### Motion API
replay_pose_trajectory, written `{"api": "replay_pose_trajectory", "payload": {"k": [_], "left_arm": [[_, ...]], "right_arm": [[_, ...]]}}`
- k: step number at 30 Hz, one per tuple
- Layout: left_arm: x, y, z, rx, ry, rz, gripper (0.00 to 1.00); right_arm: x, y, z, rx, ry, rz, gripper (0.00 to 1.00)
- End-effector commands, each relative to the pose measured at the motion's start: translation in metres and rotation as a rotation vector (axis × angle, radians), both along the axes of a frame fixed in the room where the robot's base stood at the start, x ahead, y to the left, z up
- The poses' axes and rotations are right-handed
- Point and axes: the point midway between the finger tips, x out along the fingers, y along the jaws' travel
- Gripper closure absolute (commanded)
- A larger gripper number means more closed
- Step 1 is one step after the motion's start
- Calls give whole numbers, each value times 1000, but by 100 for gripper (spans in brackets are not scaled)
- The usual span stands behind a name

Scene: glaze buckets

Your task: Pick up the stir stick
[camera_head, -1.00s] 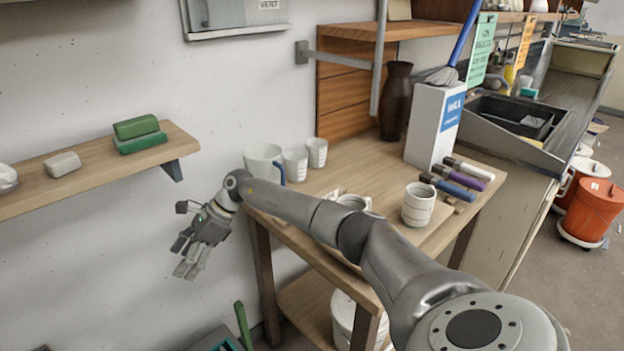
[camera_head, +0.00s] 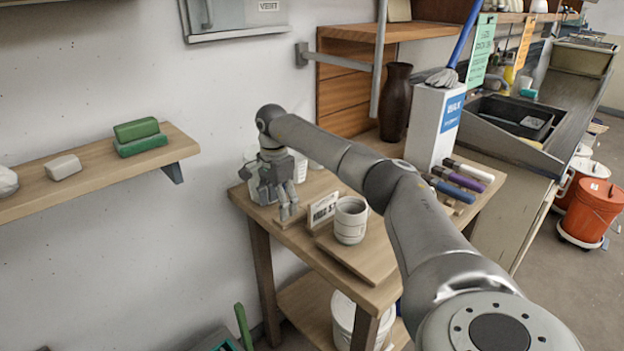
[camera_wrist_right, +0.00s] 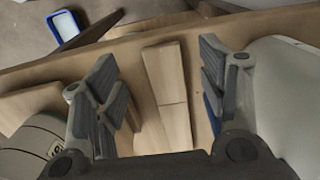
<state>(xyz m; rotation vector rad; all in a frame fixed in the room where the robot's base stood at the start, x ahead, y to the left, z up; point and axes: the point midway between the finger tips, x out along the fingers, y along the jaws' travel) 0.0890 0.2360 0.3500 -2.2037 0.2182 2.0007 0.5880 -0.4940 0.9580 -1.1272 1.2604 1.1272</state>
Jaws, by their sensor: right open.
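My right gripper (camera_head: 288,208) is over the left end of the wooden table in the head view, fingers pointing down. In the right wrist view its two fingers (camera_wrist_right: 163,92) are open and apart. Between them lies a pale flat wooden strip (camera_wrist_right: 165,75), possibly the stir stick, with a seam across it. I cannot tell whether it is one piece or two, and the fingers do not visibly touch it. In the head view the gripper mostly hides this spot. My left gripper is not in view.
A pale ringed cup (camera_head: 350,222) and a small sign (camera_head: 322,210) stand close to the gripper. White vessels behind it are partly hidden. A white box (camera_head: 425,130), dark vase (camera_head: 396,100) and several marker-like sticks (camera_head: 460,180) are further right. A wall shelf (camera_head: 100,172) is left.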

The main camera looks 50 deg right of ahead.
Motion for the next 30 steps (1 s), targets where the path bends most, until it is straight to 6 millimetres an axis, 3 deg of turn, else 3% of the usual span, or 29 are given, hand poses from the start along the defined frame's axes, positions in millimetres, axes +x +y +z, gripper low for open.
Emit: {"api": "replay_pose_trajectory", "payload": {"k": [9, 18, 30], "left_arm": [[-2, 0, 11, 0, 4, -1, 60], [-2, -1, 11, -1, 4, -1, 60], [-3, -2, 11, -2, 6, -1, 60]], "right_arm": [[0, -1, -43, 0, 2, 1, 34], [1, -2, -48, 1, -1, 1, 35], [1, -2, -48, 1, -1, 1, 87]]}}
